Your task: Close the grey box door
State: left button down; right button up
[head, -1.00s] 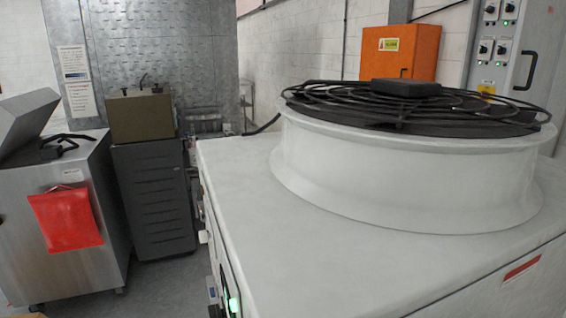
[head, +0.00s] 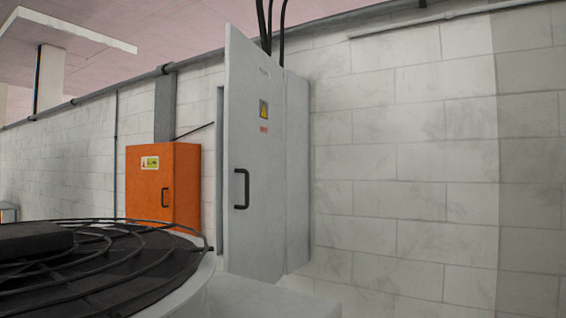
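The grey box (head: 297,170) is mounted on the white block wall, right of the orange box. Its tall grey door (head: 262,150) stands partly open. The door's left edge, near the black handle (head: 242,188), is swung out from the box towards me, and its right edge meets the box. A yellow warning label is on the door. A narrow strip of the box shows left of the door; the inside is hidden behind the door. Neither gripper is in view.
A large round fan with a black guard (head: 95,262) on a white machine fills the lower left, in front of the boxes. An orange box (head: 163,185) is on the wall left of the grey box. Black cables rise above the grey box.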

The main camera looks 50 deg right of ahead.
aim_at(253, 218)
jog(key=l+z, duration=0.6)
jog(key=z, duration=0.2)
jog(key=i+l+z, duration=0.2)
jog(key=z, duration=0.2)
jog(key=i+l+u, duration=0.1)
jog(key=l+u, duration=0.25)
jog(key=u, duration=0.15)
jog(key=l+u, duration=0.35)
jog(key=u, duration=0.15)
jog(key=l+u, duration=0.15)
jog(key=l, duration=0.8)
jog(key=l+u, duration=0.2)
jog(key=l, duration=0.75)
jog(key=k+l+u, duration=0.15)
jog(key=l, duration=0.75)
